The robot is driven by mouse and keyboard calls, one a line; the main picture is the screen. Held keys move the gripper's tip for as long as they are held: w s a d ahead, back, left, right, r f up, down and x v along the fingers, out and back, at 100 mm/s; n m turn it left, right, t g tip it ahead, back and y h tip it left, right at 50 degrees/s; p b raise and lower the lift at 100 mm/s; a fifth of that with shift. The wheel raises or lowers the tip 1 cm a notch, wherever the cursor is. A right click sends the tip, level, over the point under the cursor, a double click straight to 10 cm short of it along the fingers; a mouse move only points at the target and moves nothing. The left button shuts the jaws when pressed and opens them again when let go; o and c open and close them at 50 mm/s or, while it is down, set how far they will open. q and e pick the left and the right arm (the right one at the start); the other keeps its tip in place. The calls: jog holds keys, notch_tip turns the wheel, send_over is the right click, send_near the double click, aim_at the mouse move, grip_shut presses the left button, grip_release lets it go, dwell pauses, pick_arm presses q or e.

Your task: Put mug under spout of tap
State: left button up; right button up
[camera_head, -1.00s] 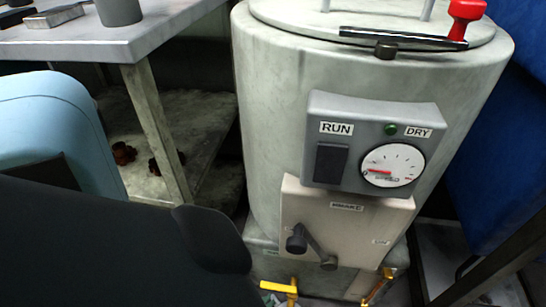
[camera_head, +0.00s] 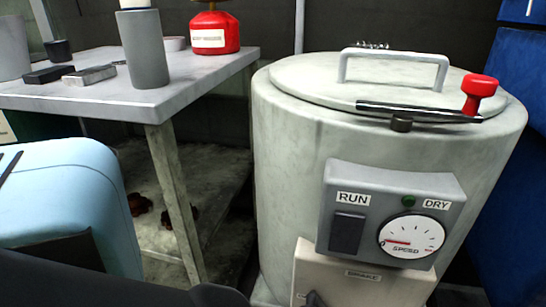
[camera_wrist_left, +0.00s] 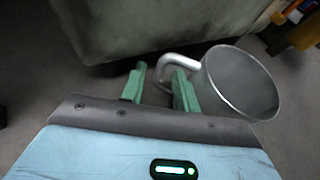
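The grey metal mug (camera_wrist_left: 240,84) is at the right in the left wrist view, its open top showing. Its handle (camera_wrist_left: 180,62) loops over my right-hand finger into the space between the fingers. My left gripper (camera_wrist_left: 157,82) has its two green fingers apart around the handle, with a visible gap beside the left-hand finger. Whether the mug rests on something is unclear. The tap and its spout are not clearly visible now. My right gripper is in neither view.
A large grey drum (camera_head: 290,160) with a lid handle and a RUN/DRY panel (camera_head: 390,215) stands at the right. A table (camera_head: 100,97) at left holds a grey cylinder (camera_head: 143,55) and a red can (camera_head: 214,33). Yellow parts (camera_wrist_left: 305,35) show at the wrist view's upper right.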

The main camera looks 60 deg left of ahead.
pick_arm(q)
jog(key=shift+s+d+r, duration=0.1)
jog(key=shift+s+r, duration=0.05)
jog(key=shift+s, duration=0.15)
jog(key=p+v, duration=0.4)
jog(key=v, duration=0.7)
jog(key=shift+s+r+p, duration=0.15)
jog(key=shift+p, duration=0.2)
